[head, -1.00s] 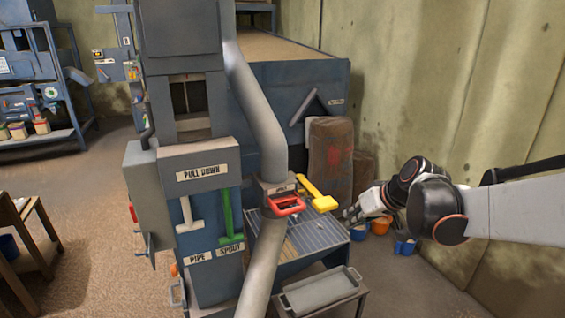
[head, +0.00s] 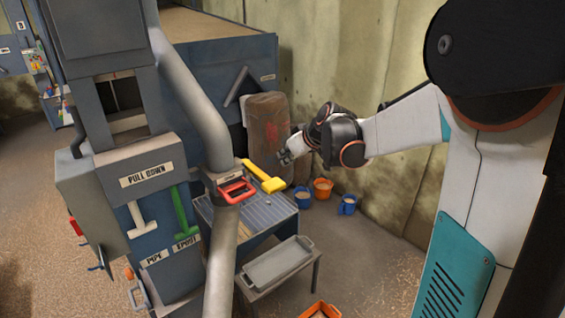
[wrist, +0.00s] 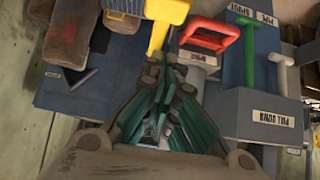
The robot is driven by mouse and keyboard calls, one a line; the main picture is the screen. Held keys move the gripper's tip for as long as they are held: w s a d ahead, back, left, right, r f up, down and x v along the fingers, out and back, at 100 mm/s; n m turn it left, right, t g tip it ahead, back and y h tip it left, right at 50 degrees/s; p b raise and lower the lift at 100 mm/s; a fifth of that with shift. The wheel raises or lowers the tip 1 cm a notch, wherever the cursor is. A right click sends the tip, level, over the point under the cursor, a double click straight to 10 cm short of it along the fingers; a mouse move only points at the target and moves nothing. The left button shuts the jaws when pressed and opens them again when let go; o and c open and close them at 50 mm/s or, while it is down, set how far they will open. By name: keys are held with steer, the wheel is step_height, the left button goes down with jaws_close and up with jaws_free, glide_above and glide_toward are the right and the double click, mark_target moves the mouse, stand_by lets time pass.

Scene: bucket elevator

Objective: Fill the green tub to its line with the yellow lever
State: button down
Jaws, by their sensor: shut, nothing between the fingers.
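The yellow lever (head: 264,177) sticks out from the grey pipe's valve box, above a grated table. It also shows at the top of the wrist view (wrist: 166,12). My gripper (head: 285,157) is shut and empty, apart from the lever and just beyond its paddle end in the head view. In the wrist view its closed teal fingers (wrist: 165,90) point toward the lever. I see no green tub in either view.
A red handle (head: 236,190) is beside the lever. Green (head: 183,212) and white (head: 140,220) pull handles hang left. A grey tray (head: 277,262) stands on a low stand.

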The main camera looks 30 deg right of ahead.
glide_above(278, 189)
steer(key=w, duration=0.2)
step_height(278, 189, down, 6)
steer(key=shift+a+f, duration=0.1)
step_height(278, 189, down, 2)
steer(key=shift+f, duration=0.95)
steer(key=f+b, duration=0.1)
steer(key=b, duration=0.1)
steer(key=f+t+b, duration=0.1)
steer(key=f+b, duration=0.1)
steer(key=b, duration=0.1)
steer(key=f+t+b, duration=0.1)
steer(key=f+b, duration=0.1)
steer(key=b, duration=0.1)
steer(key=shift+s+f, duration=0.2)
steer(key=shift+s, duration=0.2)
step_height(278, 189, down, 3)
steer(key=b, duration=0.3)
steer(key=shift+f, duration=0.1)
steer(key=shift+s+f, duration=0.1)
